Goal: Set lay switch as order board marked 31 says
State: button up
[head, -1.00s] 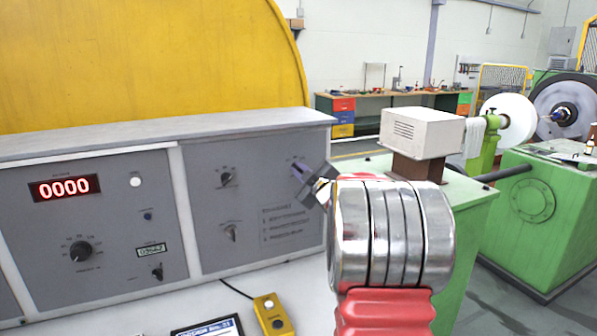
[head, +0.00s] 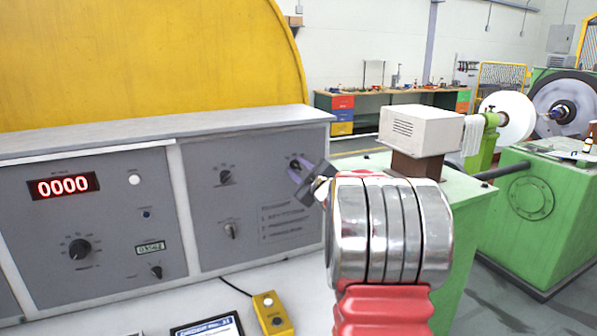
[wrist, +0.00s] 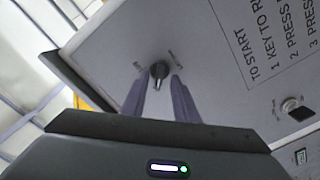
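A small dark knob switch (wrist: 158,70) on the grey panel shows in the wrist view, with a small unreadable mark to each side. It sits above the printed start steps. My gripper (wrist: 158,78) is open, one purple-grey fingertip on each side of the knob; contact cannot be told. In the head view my gripper (head: 295,170) is at the upper right of the right-hand panel and partly hides that spot. An order board (head: 208,327) with a dark frame and a blue header lies on the bench at the bottom edge, mostly cut off; its header seems to end in 31.
The right panel also has an upper knob (head: 226,177) and a lower switch (head: 232,230). The left panel holds a red 0000 display (head: 63,186) and a large dial (head: 79,249). A yellow button box (head: 271,312) stands on the bench. A green machine (head: 470,215) is right.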

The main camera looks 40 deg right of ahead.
jog(key=shift+s, duration=0.1)
jog(key=v, duration=1.3)
jog(key=shift+s+a, duration=0.15)
jog(key=shift+s, duration=0.1)
